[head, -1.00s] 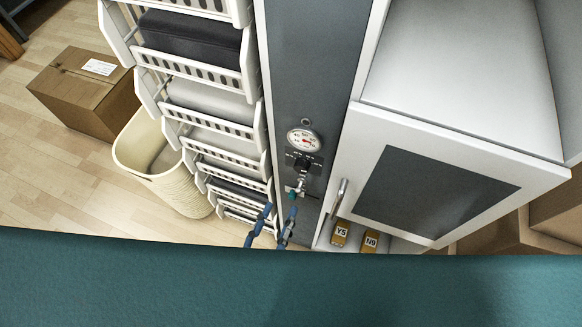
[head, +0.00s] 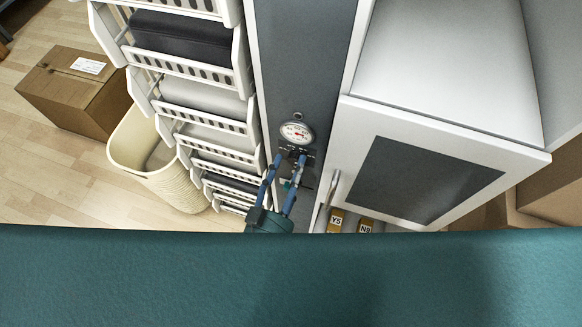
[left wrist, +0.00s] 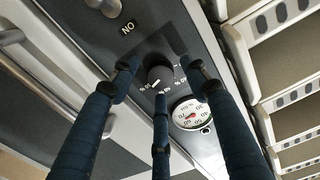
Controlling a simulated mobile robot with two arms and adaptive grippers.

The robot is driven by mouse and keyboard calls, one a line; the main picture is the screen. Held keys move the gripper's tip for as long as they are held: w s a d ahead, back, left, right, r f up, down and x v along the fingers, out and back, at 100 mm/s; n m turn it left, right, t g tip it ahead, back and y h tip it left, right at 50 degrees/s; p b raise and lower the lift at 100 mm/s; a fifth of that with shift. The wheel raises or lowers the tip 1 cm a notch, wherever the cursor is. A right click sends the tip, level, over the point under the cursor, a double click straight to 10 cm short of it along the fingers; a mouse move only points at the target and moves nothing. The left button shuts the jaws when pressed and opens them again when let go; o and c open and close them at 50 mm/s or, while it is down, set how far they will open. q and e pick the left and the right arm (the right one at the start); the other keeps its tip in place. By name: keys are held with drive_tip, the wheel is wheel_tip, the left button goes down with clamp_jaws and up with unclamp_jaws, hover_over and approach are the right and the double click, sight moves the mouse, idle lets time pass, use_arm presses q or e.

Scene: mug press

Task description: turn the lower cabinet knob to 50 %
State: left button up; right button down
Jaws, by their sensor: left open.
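The dark round knob (left wrist: 160,76) sits on the grey cabinet panel, with a white pointer mark and small white scale labels beside it. In the head view it is largely hidden behind my fingers. My left gripper (head: 290,160) is open at the panel, just below the round gauge (head: 296,132). In the left wrist view, the fingers of my left gripper (left wrist: 163,80) are spread around the knob; I cannot tell whether they touch it. The gauge shows there too (left wrist: 187,114), with a red needle. My right gripper is not in view.
A metal fitting (left wrist: 105,5) sticks out of the panel near the NO label (left wrist: 128,27). A white cabinet door with a bar handle (head: 333,188) stands right of the panel. White baskets (head: 190,62) stand left. A beige bin (head: 160,165) and a cardboard box (head: 75,95) stand on the floor.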

use_arm(q)
drive_tip(key=c, duration=1.2)
drive_tip(key=shift+o, duration=0.2)
drive_tip(key=shift+s, duration=0.1)
